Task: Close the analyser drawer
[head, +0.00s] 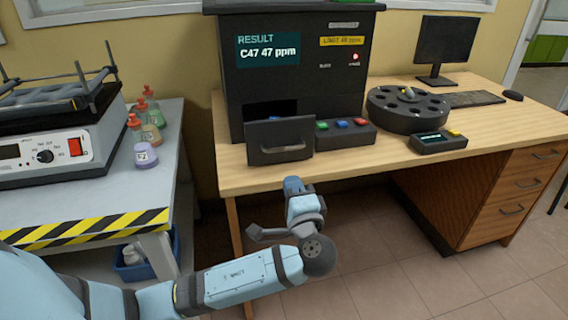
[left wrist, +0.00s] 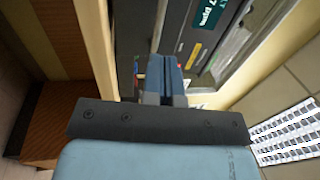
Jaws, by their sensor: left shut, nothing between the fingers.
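The black analyser (head: 343,82) stands on the wooden desk, and its screen reads "C47 47 ppm". Its drawer front (head: 265,139), with a grey bar handle (head: 283,149), stands out from the dark opening, so the drawer is open. My left gripper (head: 292,183) is shut and empty. In the head view it appears just below the drawer front, near the desk's front edge; I cannot tell whether it touches anything. Its closed fingers also show in the left wrist view (left wrist: 165,68), with a dark panel beyond them. My right gripper is not in view.
Coloured buttons (head: 341,124) sit right of the drawer. A round carousel (head: 406,116), a small meter (head: 438,143) and a monitor (head: 444,45) stand further right on the desk (head: 470,165). At left, a side bench holds a shaker (head: 45,150) and several bottles (head: 145,155).

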